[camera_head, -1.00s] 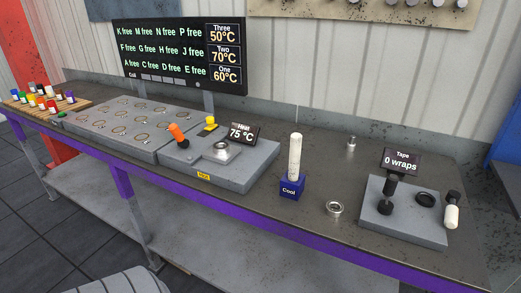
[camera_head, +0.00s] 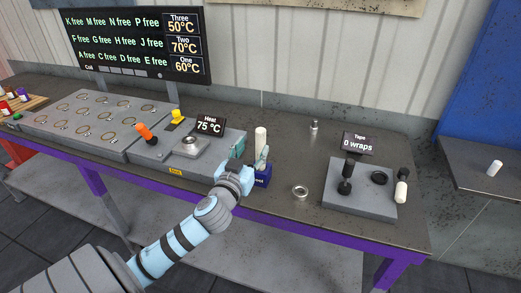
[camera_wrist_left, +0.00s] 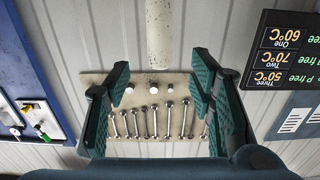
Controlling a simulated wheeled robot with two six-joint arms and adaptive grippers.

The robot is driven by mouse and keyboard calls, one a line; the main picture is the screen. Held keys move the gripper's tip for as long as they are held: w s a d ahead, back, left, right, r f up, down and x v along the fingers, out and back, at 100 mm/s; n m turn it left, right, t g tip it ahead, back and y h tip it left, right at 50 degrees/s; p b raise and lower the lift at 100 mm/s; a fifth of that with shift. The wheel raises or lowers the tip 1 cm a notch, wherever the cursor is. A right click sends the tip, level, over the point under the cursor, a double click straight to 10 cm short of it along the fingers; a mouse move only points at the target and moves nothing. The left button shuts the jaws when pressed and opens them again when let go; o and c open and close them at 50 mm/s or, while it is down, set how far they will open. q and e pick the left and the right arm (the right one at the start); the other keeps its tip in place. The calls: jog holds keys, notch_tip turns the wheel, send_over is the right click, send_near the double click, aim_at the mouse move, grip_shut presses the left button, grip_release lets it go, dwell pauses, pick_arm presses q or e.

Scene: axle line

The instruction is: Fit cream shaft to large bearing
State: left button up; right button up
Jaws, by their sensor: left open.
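The cream shaft (camera_head: 260,141) stands upright in the blue block marked Cool (camera_head: 262,180). My left gripper (camera_head: 251,156) is open at the shaft, with nothing gripped. In the left wrist view the shaft (camera_wrist_left: 160,35) shows ahead, between the two spread fingers (camera_wrist_left: 160,90). One metal ring (camera_head: 301,191) lies loose on the bench right of the block. Another ring-shaped part (camera_head: 190,145) sits on the heater, whose sign reads 75 °C. I cannot tell which one is the large bearing. My right gripper is not in view.
A grey tape station (camera_head: 360,200) marked 0 wraps stands at the right, with a black-and-white piece (camera_head: 402,188) beside it. A small metal part (camera_head: 314,125) stands behind. The grey plate with rings (camera_head: 90,120) fills the left. A white cylinder (camera_head: 494,168) lies on a side bench.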

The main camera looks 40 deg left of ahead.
aim_at(259, 137)
pick_arm(q)
jog(key=p+x, duration=0.1)
jog(key=x, duration=0.6)
jog(key=shift+w+r, duration=0.1)
jog(key=shift+w+a, duration=0.15)
jog(key=shift+w, duration=0.25)
jog(key=shift+s, duration=0.1)
grip_shut()
